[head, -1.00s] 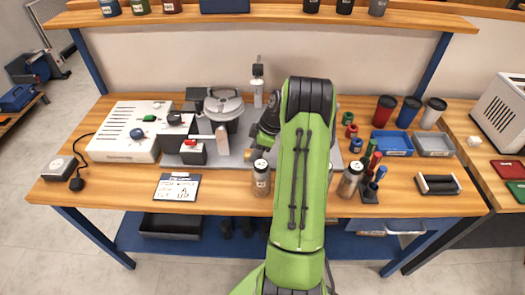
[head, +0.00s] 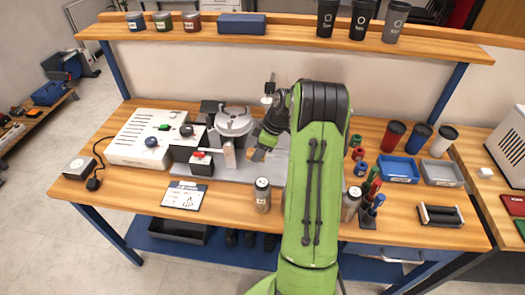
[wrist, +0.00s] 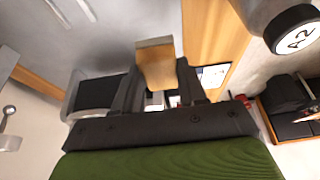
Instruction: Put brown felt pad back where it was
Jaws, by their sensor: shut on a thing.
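My gripper (head: 256,151) is over the grey plate in the middle of the bench, just right of the round metal fixture (head: 234,122). It is shut on a small brown block, taken as the brown felt pad (head: 258,155). In the wrist view the pad (wrist: 154,62) sits between the two dark fingers and sticks out beyond their tips. I cannot tell whether the pad touches anything below it.
A white control box (head: 150,137) stands at the left of the bench, near a label card (head: 183,195). A capped jar (head: 262,195) stands at the front edge. Cups and a blue tray (head: 398,169) are at the right. A shelf (head: 290,37) runs above the back.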

